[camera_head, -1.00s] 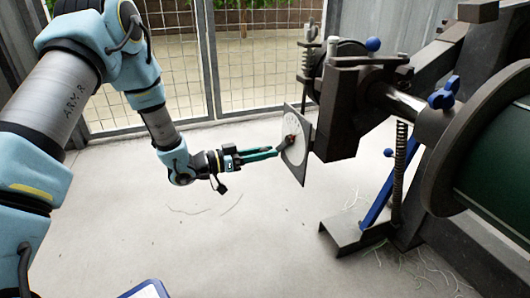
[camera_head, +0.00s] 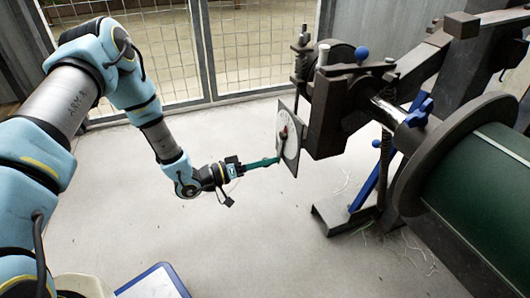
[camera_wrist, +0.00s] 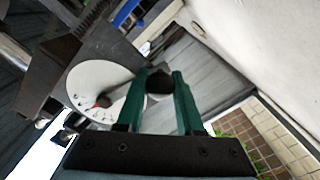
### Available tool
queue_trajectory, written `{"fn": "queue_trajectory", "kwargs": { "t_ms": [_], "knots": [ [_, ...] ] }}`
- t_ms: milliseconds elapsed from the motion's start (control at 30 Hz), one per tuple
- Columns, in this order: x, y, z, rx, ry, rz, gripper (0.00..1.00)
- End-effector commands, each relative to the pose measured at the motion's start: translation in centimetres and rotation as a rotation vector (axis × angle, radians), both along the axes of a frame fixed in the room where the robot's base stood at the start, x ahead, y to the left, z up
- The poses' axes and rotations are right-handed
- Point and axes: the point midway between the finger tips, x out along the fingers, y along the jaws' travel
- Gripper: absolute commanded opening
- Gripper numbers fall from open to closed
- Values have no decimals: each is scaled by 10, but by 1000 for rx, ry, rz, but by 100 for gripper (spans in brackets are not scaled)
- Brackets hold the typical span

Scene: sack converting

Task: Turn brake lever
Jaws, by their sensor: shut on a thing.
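The brake lever is a short dark handle on a round white dial (camera_head: 291,146) with a red mark at its pivot. The dial sits on a square grey plate on the machine's left side. In the wrist view the dial (camera_wrist: 88,78) is left of the fingers, and the lever's dark rounded end (camera_wrist: 159,80) lies between the fingertips. My gripper (camera_head: 278,161) has green fingers and is shut on this lever end, at the dial's lower edge. In the wrist view my gripper (camera_wrist: 161,78) hides part of the dial's right side.
The dark machine carries a large green roll (camera_head: 485,185) with a round flange at right. A blue bar (camera_head: 366,188) and spring stand beneath it. A mesh fence (camera_head: 160,55) closes the back. A blue-edged board (camera_head: 152,284) shows at bottom. The pale floor between is mostly clear.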

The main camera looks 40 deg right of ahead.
Motion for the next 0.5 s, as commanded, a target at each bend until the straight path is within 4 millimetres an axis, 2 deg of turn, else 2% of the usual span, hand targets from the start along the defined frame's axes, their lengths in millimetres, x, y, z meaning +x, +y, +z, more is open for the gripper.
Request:
{"fn": "queue_trajectory", "kwargs": {
  "t_ms": [500],
  "knots": [
    [-4,3,-2,20,44,1,0]
  ]
}}
